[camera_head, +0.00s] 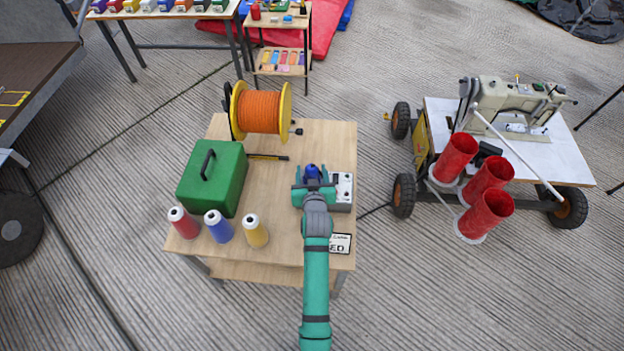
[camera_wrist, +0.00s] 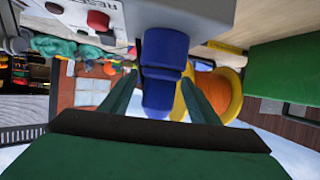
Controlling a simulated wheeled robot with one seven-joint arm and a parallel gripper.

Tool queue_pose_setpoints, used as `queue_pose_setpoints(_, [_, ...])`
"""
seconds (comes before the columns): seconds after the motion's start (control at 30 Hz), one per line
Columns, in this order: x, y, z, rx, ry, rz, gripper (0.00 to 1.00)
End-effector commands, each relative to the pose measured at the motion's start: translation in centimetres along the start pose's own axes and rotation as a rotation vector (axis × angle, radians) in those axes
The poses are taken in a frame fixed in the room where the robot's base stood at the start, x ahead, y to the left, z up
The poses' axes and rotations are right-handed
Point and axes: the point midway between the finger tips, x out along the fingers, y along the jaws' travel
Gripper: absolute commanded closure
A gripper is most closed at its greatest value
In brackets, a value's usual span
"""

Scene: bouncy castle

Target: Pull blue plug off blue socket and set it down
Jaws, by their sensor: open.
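The blue plug (camera_head: 312,171) stands out at the left side of a grey control box on the wooden table. In the wrist view, the blue plug (camera_wrist: 160,90) projects from the box (camera_wrist: 185,12). In the wrist view, my gripper (camera_wrist: 158,84) has a finger on each side of the plug, with visible gaps.
On the table (camera_head: 270,205) stand an orange cable reel (camera_head: 262,112), a green case (camera_head: 213,178) and three thread cones (camera_head: 219,227). A small label card (camera_head: 340,243) lies near the front right. Bare wood shows between the cones and my arm.

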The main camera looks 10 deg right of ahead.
Motion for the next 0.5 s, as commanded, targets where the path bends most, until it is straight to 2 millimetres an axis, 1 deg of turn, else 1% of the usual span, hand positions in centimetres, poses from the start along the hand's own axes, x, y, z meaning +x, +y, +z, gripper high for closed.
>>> queue_pose_setpoints(0.03, [0.8,0.1,-0.1,-0.001,0.000,0.000,0.44])
queue_pose_setpoints(0.2, [2.4,0.1,-0.1,0.001,0.001,0.001,0.44])
queue_pose_setpoints(0.3, [2.8,0.0,0.0,0.000,0.000,0.001,0.44])
queue_pose_setpoints(0.5, [3.0,0.0,0.0,0.000,0.001,0.001,0.44])
